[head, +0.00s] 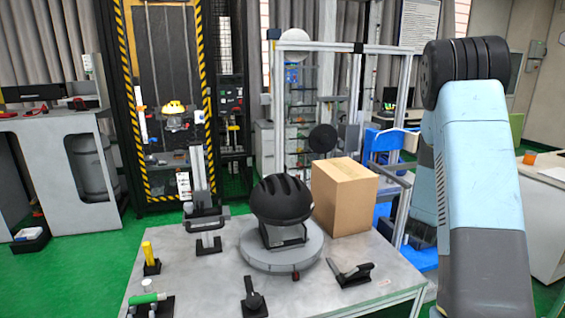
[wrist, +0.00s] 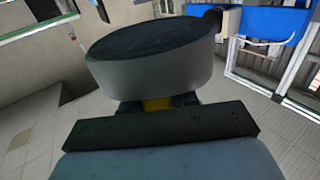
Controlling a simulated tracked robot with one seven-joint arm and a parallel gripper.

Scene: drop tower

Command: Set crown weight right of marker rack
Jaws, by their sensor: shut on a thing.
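My gripper (wrist: 157,103) shows in the wrist view, its dark fingers shut on a narrow yellow part. A wide round grey weight with a dark face (wrist: 150,62), which I take for the crown weight, sits just beyond the fingers and hides much of the view. In the head view my arm rises at the right, and I cannot make out the gripper or the held weight. A black base holding a green-and-white marker (head: 148,298), likely the marker rack, is at the table's front left. The surface to its right is bare up to a small black tool (head: 253,299).
On the grey table (head: 200,275), a black helmet (head: 282,199) sits on a round turntable (head: 281,248). A yellow upright piece (head: 148,252), a metal stand (head: 202,190) and a black stapler-like tool (head: 350,273) also occupy the table.

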